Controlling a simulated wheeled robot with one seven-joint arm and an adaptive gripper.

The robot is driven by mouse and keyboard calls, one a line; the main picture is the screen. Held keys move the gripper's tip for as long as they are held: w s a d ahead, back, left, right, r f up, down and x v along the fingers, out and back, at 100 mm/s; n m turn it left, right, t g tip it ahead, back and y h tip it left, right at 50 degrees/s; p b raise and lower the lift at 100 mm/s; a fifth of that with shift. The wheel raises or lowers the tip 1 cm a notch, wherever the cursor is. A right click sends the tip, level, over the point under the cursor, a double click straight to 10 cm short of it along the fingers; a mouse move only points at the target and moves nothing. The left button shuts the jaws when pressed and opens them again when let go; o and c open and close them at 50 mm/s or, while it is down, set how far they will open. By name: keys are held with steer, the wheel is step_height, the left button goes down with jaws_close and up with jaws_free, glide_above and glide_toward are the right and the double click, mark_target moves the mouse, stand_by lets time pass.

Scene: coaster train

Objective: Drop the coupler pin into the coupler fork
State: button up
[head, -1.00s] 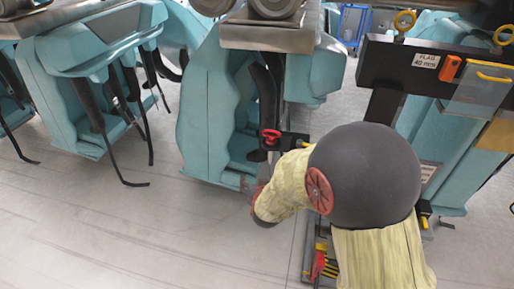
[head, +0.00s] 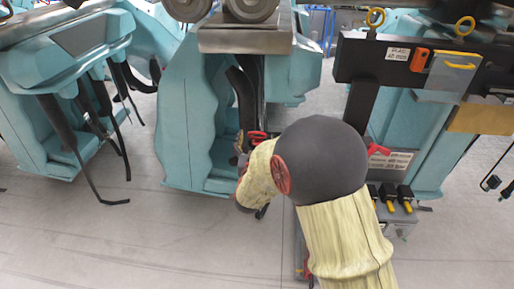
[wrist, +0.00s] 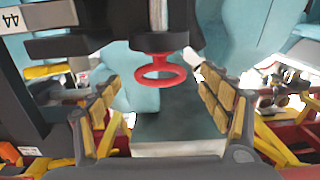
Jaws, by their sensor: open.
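A red ring handle (wrist: 160,76), apparently the top of the coupler pin, shows in the wrist view against a black block (wrist: 110,45). A grey metal shaft (wrist: 157,14) shows in line with it above the block. My gripper (wrist: 158,90) is open, with one padded finger on each side of the ring's line and a gap to each; it holds nothing. I cannot tell how deep the ring lies between the fingers. In the head view the red ring (head: 257,136) is just beyond my wrist, and the fingers are mostly hidden. I cannot clearly make out the coupler fork.
Teal train seats (head: 190,110) stand close behind my gripper. A black rack (head: 365,62) with yellow rings and an orange tag stands at the right. Several yellow-tipped black parts (head: 405,200) sit below it. The grey floor (head: 110,240) is open at the front left.

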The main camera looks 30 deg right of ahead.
steer(key=shift+x, duration=1.35)
steer(key=c, duration=0.3)
jaws_close()
